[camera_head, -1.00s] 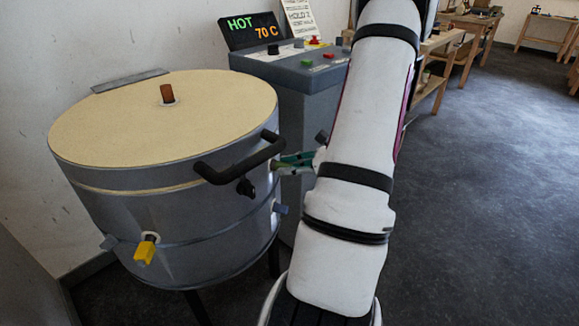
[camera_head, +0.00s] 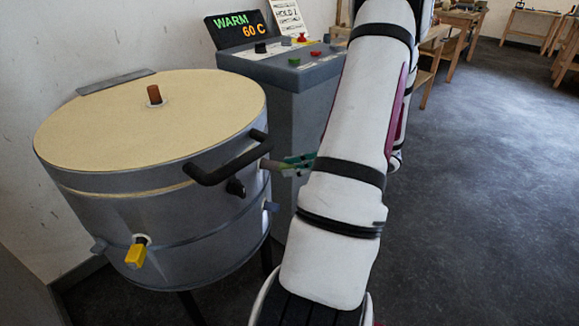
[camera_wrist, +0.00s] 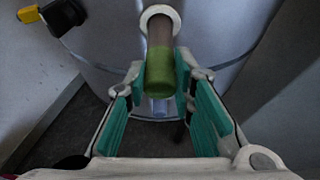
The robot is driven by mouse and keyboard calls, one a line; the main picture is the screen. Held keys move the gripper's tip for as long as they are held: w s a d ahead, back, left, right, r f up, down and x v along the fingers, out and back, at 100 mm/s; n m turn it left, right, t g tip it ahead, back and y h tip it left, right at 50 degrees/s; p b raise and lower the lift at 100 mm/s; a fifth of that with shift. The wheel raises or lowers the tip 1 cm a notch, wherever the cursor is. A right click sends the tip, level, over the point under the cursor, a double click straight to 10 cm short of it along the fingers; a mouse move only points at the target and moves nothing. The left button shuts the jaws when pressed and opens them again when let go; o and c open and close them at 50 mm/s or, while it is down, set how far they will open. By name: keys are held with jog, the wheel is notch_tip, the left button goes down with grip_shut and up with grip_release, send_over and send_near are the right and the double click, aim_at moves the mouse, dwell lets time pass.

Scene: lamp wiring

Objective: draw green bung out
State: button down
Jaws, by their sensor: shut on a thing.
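The green bung (camera_wrist: 160,72) shows in the wrist view, a green end on a long brownish-grey stem. The stem runs to a pale-ringed port (camera_wrist: 161,17) in the side of the grey drum (camera_head: 160,215). The stem's inner end is hidden at the port. My gripper (camera_wrist: 161,76) has its teal pads on both sides of the green end and is shut on it. In the head view my gripper (camera_head: 299,161) is just right of the drum, behind its black handle, with a length of brown stem between drum and pads.
A yellow bung (camera_head: 136,255) sits in the drum's front port, and a brown peg (camera_head: 154,95) stands in the lid. A control box (camera_head: 285,75) stands behind, its display (camera_head: 238,33) reading WARM 60 C. The black handle (camera_head: 235,160) juts out close to my gripper. Open floor lies right.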

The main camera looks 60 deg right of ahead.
jog(key=shift+s+d+p, duration=0.25)
jog(key=shift+s, duration=1.2)
jog(key=shift+s+d+p, duration=0.2)
jog(key=shift+s, duration=1.2)
